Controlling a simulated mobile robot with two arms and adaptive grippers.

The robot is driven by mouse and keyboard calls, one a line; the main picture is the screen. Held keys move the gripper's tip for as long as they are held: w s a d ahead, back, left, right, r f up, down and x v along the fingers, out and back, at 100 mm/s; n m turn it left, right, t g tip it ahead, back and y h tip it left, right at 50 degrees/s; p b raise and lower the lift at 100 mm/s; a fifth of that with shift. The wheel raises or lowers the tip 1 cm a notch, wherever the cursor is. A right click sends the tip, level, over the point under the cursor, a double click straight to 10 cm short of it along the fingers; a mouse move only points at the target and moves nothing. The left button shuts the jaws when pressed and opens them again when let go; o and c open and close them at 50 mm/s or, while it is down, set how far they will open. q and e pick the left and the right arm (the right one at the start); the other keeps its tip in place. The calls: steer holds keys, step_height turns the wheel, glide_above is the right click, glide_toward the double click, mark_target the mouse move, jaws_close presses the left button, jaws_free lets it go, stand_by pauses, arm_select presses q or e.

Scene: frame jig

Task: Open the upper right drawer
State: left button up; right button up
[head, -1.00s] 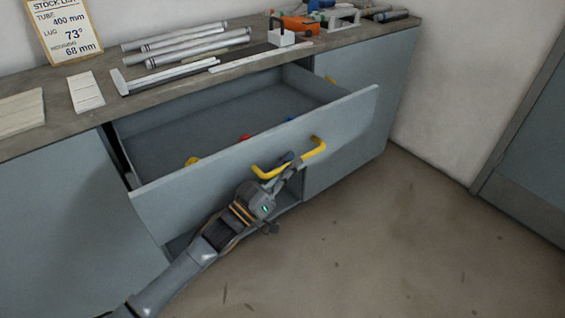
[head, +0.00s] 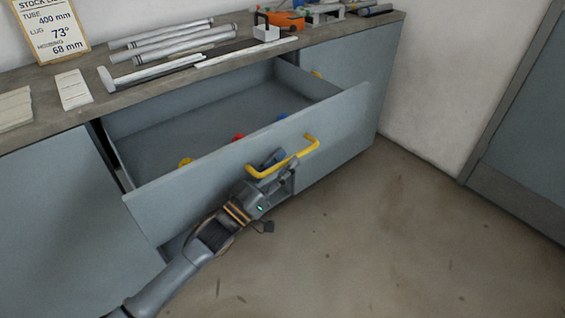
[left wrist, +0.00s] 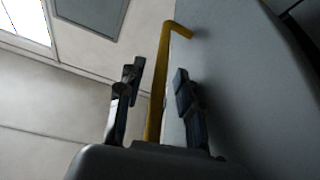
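A grey drawer (head: 190,182) stands pulled well out of the cabinet, its inside visible from above. Its yellow bar handle (head: 262,172) is on the front panel, and the handle also shows in the left wrist view (left wrist: 157,95). My left gripper (head: 280,163) is at the handle. In the left wrist view its two fingers (left wrist: 157,85) are apart, one on each side of the yellow bar, with visible gaps between bar and fingers. Part of the handle is hidden behind the gripper in the head view. My right gripper is not in view.
Small yellow (head: 185,162), red (head: 239,137) and blue things lie in the drawer. The worktop (head: 60,120) above holds grey tubes (head: 170,40), a stock list sign (head: 52,30) and an orange tool (head: 287,19). The floor (head: 400,240) in front and to the right is clear.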

arm_select(q)
steer(key=shift+s+a+f, duration=0.1)
steer(key=shift+s+a, duration=0.05)
steer(key=v, duration=1.1)
steer(key=shift+s+a, duration=0.2)
steer(key=shift+s, duration=0.05)
steer(key=shift+d+f+y, duration=0.1)
steer(key=shift+f+y, duration=0.05)
steer(key=shift+y, duration=0.15)
